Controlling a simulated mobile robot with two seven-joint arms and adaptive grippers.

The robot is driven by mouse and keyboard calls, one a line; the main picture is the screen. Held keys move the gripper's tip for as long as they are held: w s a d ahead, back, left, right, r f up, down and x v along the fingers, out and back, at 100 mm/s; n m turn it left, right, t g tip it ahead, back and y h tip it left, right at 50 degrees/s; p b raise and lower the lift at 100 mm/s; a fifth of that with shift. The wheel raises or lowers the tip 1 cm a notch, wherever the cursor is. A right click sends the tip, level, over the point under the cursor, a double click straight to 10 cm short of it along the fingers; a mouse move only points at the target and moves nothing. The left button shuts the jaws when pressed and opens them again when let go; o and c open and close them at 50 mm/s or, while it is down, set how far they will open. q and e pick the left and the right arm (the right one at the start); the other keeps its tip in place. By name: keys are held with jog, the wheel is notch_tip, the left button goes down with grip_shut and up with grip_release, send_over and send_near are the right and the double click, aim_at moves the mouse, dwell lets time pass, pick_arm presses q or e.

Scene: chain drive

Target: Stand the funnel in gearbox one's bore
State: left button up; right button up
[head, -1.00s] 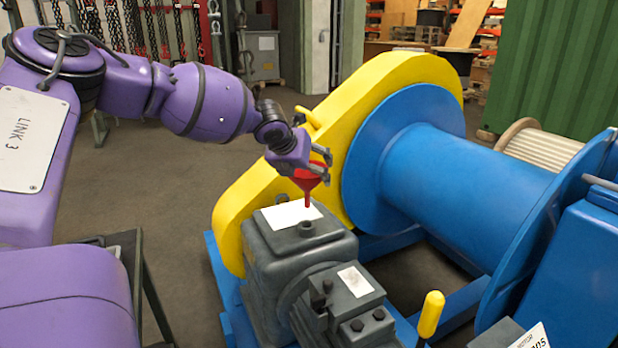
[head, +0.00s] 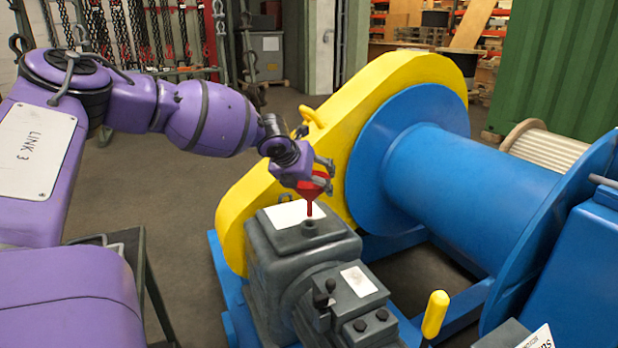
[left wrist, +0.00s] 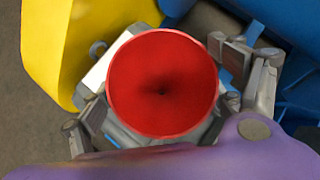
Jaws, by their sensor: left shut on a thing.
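My left gripper (head: 321,181) is shut on the red funnel (head: 309,194) above the grey gearbox (head: 290,250). The funnel is upright, spout down. Its spout tip is at or just over the round bore (head: 309,228) on the gearbox top; I cannot tell whether it has entered. In the left wrist view the funnel's wide mouth (left wrist: 162,82) faces the camera, with gripper fingers on both sides, and it hides the bore. My right gripper is not in view.
A yellow chain guard (head: 400,75) and a blue drum (head: 460,185) stand right behind the gearbox. A yellow-handled lever (head: 435,314) rises at the front. A white label (head: 292,213) lies on the gearbox top beside the bore. Open floor is at the left.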

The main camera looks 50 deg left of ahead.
aim_at(299, 190)
pick_arm(q)
jog(key=shift+f+b, duration=0.85)
jog(key=shift+f, duration=1.65)
jog(key=shift+f, duration=0.35)
jog(key=o, duration=1)
jog(key=shift+p+v, duration=3.1)
jog(key=shift+p, duration=0.1)
jog(key=shift+s+d+r+p, duration=0.1)
jog(key=shift+s+r+p, duration=0.25)
jog(key=shift+r+p, duration=0.3)
jog(key=shift+s+d+r+p, duration=0.1)
jog(key=shift+s+p, duration=0.1)
jog(key=shift+p, duration=0.25)
